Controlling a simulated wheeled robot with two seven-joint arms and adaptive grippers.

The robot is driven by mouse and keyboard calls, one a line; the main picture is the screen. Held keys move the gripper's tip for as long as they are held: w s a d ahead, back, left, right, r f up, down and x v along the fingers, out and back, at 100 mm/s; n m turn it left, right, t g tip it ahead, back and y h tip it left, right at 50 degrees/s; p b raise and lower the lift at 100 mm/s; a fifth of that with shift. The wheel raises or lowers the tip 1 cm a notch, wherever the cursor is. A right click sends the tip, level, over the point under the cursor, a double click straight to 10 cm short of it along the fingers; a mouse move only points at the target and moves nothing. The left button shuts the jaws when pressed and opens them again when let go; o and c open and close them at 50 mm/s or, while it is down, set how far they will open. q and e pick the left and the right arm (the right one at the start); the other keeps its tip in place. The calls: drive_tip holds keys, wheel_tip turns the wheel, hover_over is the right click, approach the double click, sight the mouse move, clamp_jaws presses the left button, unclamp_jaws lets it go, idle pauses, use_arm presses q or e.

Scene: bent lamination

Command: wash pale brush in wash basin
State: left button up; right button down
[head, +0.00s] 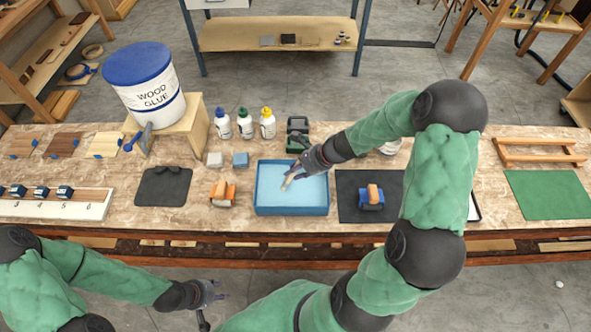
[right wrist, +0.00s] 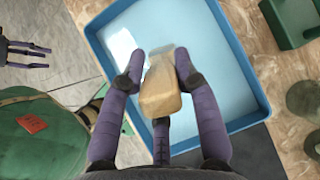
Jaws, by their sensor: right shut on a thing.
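The pale brush (right wrist: 160,92) is a light wooden block between the purple fingers of my right gripper (right wrist: 160,70), which is shut on it. In the head view the brush (head: 287,183) shows as a small pale piece below the right gripper (head: 298,172). The blue wash basin (head: 291,211) holds light blue water, and the brush is over or in that water. In the right wrist view the basin (right wrist: 262,88) surrounds the brush's far end, which looks blurred, perhaps by water. My left gripper (head: 213,291) is empty, its fingers apart, in front of the table.
An orange-topped brush (head: 222,192) stands left of the basin, and a blue brush with an orange top (head: 371,198) stands on a dark mat (head: 349,182) to its right. Several bottles (head: 245,124) and a wood glue tub (head: 146,86) stand behind. A green mat (head: 550,193) lies far right.

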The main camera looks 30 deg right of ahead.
drive_tip(key=shift+s+d+p, duration=0.1)
drive_tip(key=shift+s+d, duration=0.4)
drive_tip(key=shift+d, duration=0.35)
drive_tip(key=shift+s+d+p, duration=0.1)
drive_tip(key=shift+s+d, duration=0.45)
drive_tip(key=shift+d, duration=0.25)
drive_tip(key=shift+s+d+p, duration=0.1)
drive_tip(key=shift+s+d, duration=0.4)
drive_tip(key=shift+d, duration=0.35)
wheel_tip(320, 180, up, 6)
drive_tip(key=w+a+p, duration=0.1)
drive_tip(key=a+p, duration=0.1)
drive_tip(key=p, duration=0.3)
drive_tip(key=shift+w+a+r+p, duration=0.2)
drive_tip(key=shift+w+a+p, duration=0.05)
drive_tip(key=shift+p, duration=0.05)
drive_tip(key=shift+r, duration=0.1)
wheel_tip(320, 180, up, 5)
drive_tip(key=p, duration=0.5)
hover_over(299, 162)
drive_tip(key=s+d, duration=0.1)
drive_tip(key=shift+s+d, duration=0.2)
drive_tip(key=shift+b, duration=0.35)
